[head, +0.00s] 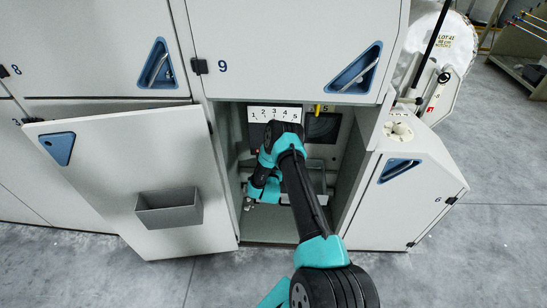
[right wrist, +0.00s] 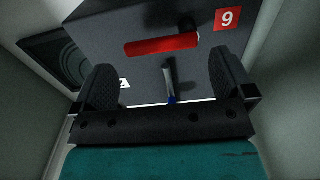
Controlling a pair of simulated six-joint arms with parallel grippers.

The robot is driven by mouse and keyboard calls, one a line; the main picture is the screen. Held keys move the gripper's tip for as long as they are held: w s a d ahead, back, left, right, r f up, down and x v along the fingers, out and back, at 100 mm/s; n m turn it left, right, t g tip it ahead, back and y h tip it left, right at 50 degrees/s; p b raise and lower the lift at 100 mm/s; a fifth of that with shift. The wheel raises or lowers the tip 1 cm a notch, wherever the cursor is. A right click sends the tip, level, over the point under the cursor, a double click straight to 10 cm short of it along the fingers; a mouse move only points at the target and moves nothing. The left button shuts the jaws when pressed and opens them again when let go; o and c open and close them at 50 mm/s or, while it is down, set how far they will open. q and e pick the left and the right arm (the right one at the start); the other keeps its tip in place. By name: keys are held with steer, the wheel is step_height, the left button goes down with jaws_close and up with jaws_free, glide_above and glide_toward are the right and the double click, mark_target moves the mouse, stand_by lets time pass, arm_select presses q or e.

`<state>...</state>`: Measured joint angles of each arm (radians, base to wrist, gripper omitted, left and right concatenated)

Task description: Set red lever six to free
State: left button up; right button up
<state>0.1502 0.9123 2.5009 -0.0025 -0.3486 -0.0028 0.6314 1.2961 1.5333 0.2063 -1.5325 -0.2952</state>
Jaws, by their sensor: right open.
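In the right wrist view a red lever (right wrist: 162,44) lies roughly crosswise on the face of a dark box (right wrist: 140,70). A red label (right wrist: 228,18) beside it reads as 9 in this view; it could be an upside-down 6. My right gripper (right wrist: 164,78) is open, its two black fingers spread on either side of the box's near part, below the lever. Nothing is held; whether a finger touches the box is unclear. In the head view my right arm reaches into the open cabinet bay and hides part of it. The red lever cannot be made out there. My left gripper is not in view.
In the head view a white number strip (head: 274,114) and a yellow lever (head: 317,108) sit at the bay's back. An open door (head: 110,160) with a grey bin (head: 169,208) stands left; another door (head: 405,199) stands right. Bay walls are close around my arm.

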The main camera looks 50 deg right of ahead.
steer(key=shift+x, duration=2.55)
steer(key=shift+c, duration=0.3)
steer(key=c, duration=0.9)
